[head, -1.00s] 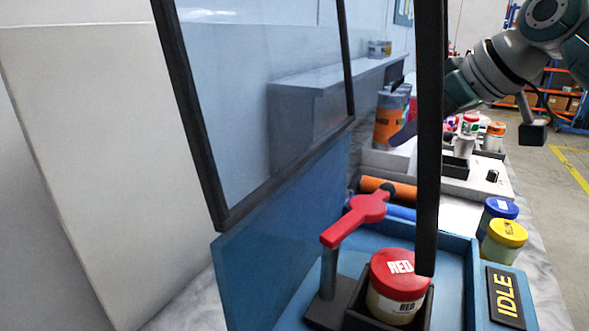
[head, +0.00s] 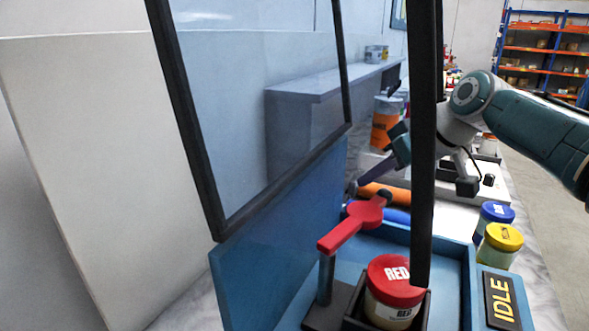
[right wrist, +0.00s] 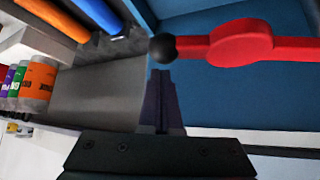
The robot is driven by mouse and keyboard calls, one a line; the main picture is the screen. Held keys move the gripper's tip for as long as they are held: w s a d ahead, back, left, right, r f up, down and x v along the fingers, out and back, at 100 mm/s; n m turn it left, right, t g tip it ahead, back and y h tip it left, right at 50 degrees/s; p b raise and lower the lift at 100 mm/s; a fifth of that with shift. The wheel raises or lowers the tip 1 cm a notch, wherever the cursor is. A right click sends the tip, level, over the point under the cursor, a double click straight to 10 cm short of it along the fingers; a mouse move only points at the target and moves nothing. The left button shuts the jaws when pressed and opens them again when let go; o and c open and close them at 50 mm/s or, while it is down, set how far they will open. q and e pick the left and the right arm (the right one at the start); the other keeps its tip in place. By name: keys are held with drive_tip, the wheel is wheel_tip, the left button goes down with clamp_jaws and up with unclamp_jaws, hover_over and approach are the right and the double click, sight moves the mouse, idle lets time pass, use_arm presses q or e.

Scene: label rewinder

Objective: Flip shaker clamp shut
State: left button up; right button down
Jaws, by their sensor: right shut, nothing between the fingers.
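The shaker clamp (head: 345,232) is a red bar with a round pad and a black knob (head: 384,196) at its far end. It sits on a grey post left of the red-lidded jar (head: 394,283), and its bar points back, off the lid. The jar stands upright in a black holder. My right gripper (head: 366,180) is shut and empty just behind the knob, partly hidden by the dark upright frame bar. In the right wrist view, its dark fingertips (right wrist: 160,82) are just below the knob (right wrist: 163,47), with the red bar (right wrist: 240,43) reaching right. My left gripper is not in view.
A blue tray (head: 455,262) surrounds the holder, with an IDLE sign (head: 502,299) at right. Orange (head: 386,193) and blue rollers lie behind the clamp. Blue-lidded (head: 494,218) and yellow-lidded jars (head: 499,245) stand right. A clear panel with dark frame (head: 185,110) rises at left.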

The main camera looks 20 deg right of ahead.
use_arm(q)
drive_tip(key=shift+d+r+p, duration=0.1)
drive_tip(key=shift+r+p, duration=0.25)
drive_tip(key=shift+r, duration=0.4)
use_arm(e)
drive_tip(key=shift+s+d+f, duration=0.1)
drive_tip(key=shift+s+d, duration=0.05)
drive_tip(key=shift+s, duration=0.3)
drive_tip(key=shift+s+d+f, duration=0.1)
drive_tip(key=shift+s, duration=0.35)
